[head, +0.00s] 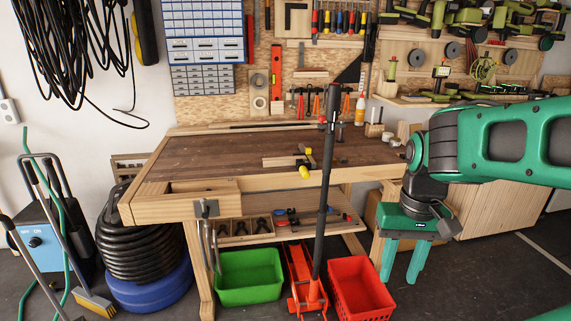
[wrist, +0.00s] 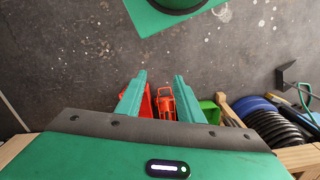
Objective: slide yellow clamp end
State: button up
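A small clamp (head: 298,160) with dark parts and yellow ends lies on the wooden workbench top, near its front edge. One yellow end (head: 304,172) points toward the front edge, and a smaller yellow part (head: 308,151) shows behind it. A light wooden piece (head: 279,161) lies against the clamp; whether they are joined I cannot tell. My gripper (head: 400,279) points down, open and empty, to the right of the bench front and below its top, well apart from the clamp. Its two green fingers also show spread in the wrist view (wrist: 160,77), where the clamp is not visible.
A red jack (head: 301,283) with a tall dark handle (head: 326,190) stands before the bench, its handle rising close to the clamp. A green bin (head: 249,278) and a red bin (head: 360,290) flank it. The bench top's left half (head: 215,160) is mostly clear.

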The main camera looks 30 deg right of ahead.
aim_at(308, 151)
jog(key=z, duration=0.05)
jog(key=k, duration=0.55)
jog(key=z, duration=0.6)
jog(key=i, duration=1.55)
jog(key=u, duration=0.65)
